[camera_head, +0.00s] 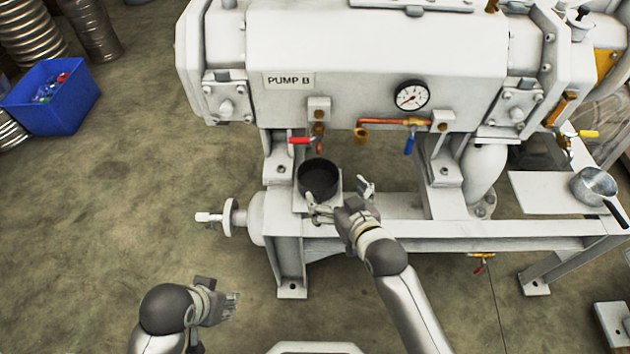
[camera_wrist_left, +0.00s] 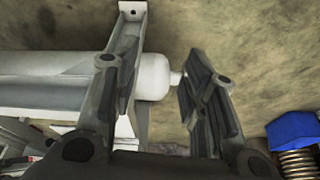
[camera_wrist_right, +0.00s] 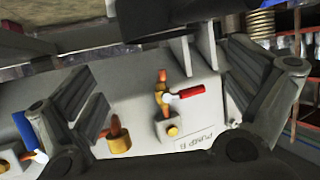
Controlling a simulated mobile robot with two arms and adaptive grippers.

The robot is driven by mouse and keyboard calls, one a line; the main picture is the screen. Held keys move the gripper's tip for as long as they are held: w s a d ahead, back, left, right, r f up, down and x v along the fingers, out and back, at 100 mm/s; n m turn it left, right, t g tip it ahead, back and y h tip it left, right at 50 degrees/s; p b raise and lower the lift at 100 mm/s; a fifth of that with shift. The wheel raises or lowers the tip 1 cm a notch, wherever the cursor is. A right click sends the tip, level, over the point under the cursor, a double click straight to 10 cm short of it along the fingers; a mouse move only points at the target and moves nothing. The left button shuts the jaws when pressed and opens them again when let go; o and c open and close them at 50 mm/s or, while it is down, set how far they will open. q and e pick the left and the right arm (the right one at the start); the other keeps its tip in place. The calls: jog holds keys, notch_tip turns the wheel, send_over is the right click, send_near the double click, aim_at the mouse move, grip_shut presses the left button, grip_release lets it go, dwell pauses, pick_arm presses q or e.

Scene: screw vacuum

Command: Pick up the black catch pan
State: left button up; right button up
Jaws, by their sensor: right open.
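The black catch pan (camera_head: 318,177) is a small round dark pan. In the head view it sits on a light ledge of the pump frame, under the red-handled valve. My right gripper (camera_head: 340,198) is open just in front of it and to its right, with one finger close to the pan's front edge. I cannot tell whether that finger touches it. In the right wrist view the open fingers show, with a dark shape at the top that seems to be the pan (camera_wrist_right: 165,18). My left gripper (camera_head: 222,300) is open and empty, low over the floor at lower left.
The large white pump (camera_head: 375,50) stands behind the pan, with a red-handled valve (camera_head: 300,141) overhanging it. A blue bin (camera_head: 55,97) stands at left. The floor (camera_head: 130,210) left of the pump is clear.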

aim_at(325, 197)
jog(key=shift+b+x, duration=0.35)
jog(key=shift+x, duration=0.7)
jog(key=shift+b+x, duration=0.35)
jog(key=shift+x, duration=0.75)
jog(key=shift+b+x, duration=0.4)
jog(key=shift+x, duration=0.55)
jog(key=shift+w+a+f+b, duration=0.4)
jog(key=shift+w+f, duration=0.05)
jog(key=x, duration=0.2)
jog(key=shift+w+a+b, duration=0.15)
jog(key=shift+w+b, duration=0.2)
jog(key=shift+b, duration=0.05)
pick_arm(q)
jog(key=w+t, duration=0.1)
jog(key=w+d+r+t, duration=0.1)
jog(key=w, duration=0.1)
jog(key=w+r+t, duration=0.1)
jog(key=w, duration=0.1)
jog(key=shift+d+r+h, duration=0.1)
jog(key=shift+d+h, duration=0.25)
jog(key=shift+h, duration=0.05)
pick_arm(e)
jog(key=shift+c, duration=0.4)
jog(key=c, duration=0.7)
